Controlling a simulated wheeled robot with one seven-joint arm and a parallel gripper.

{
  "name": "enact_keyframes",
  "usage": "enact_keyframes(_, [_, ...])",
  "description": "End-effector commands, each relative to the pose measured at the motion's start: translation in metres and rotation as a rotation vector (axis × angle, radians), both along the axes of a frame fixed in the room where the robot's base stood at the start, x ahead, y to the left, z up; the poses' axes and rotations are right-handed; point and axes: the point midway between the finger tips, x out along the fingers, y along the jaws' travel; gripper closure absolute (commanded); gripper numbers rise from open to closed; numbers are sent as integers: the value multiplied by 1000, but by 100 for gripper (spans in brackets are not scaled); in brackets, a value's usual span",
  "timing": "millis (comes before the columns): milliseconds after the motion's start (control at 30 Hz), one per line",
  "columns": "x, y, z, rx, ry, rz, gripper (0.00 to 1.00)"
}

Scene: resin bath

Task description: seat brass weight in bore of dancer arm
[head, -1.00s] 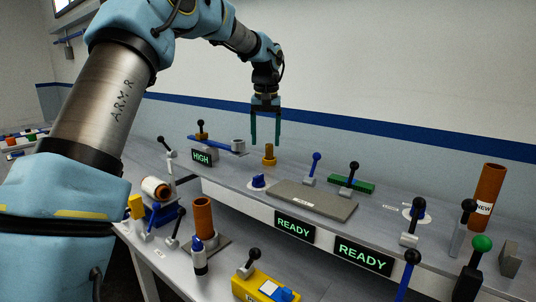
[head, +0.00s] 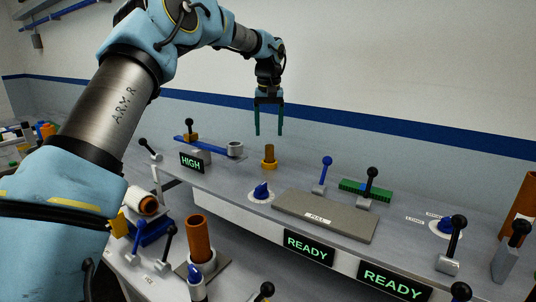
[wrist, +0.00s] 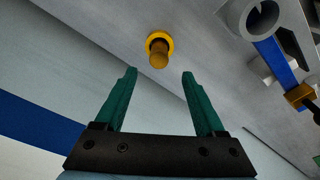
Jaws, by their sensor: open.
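The brass weight (head: 269,155) is a small gold cylinder with a wider flange, upright on the grey bench. It also shows in the wrist view (wrist: 158,52), beyond the fingertips and roughly between them. The dancer arm (head: 212,145) is a blue bar to the weight's left, with a grey ring holding the bore (head: 235,149) at its right end. In the wrist view the ring (wrist: 262,18) looks open and empty, and the blue bar (wrist: 276,62) runs from it. My gripper (head: 270,134) is open and empty, its green fingers pointing down above the weight, not touching it.
A HIGH display (head: 191,163) stands in front of the dancer arm. A blue knob (head: 261,191), a flat grey plate (head: 325,214), and a blue-knobbed lever (head: 323,174) stand nearer or to the right. The bench between weight and ring looks clear.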

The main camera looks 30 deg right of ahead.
Motion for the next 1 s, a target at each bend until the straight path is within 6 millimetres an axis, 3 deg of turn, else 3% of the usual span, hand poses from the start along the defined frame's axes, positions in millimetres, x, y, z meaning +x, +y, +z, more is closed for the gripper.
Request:
enact_keyframes(333, [1,-1,-29,1,5,0,28])
enact_keyframes(633, [1,-2,-68,0,2,0,28])
enact_keyframes(900, [2,-3,-73,-1,0,1,28])
enact_keyframes(1000, [2,-3,-73,-1,0,1,38])
